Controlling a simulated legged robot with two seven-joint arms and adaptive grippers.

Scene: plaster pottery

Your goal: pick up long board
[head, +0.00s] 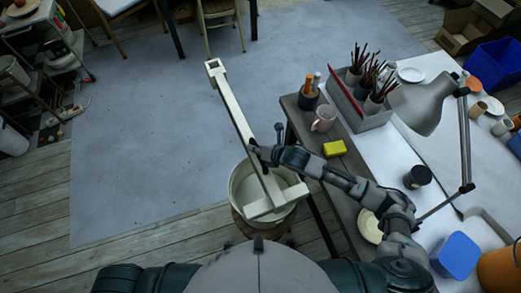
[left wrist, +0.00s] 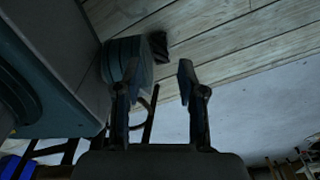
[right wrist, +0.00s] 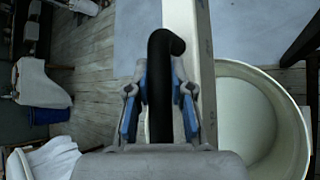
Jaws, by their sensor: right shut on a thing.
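The long board (head: 237,115) is a pale, narrow beam with a square opening at its far end and a crosspiece at its near end. It lies slantwise over the white bucket (head: 236,187); I cannot tell whether it touches the rim. My right gripper (head: 259,154) is at the board's middle. In the right wrist view its blue-padded fingers (right wrist: 160,100) are shut on a black curved handle (right wrist: 161,75), right beside the board (right wrist: 204,60). How handle and board join is hidden. My left gripper (left wrist: 158,85) is open and empty in the left wrist view.
A worktable (head: 345,180) on the right holds a pink mug (head: 324,118), a yellow sponge (head: 334,148), brush pots and a grey lamp (head: 421,101). The bucket stands on a round stool. Clear floor (head: 130,140) lies left of the board.

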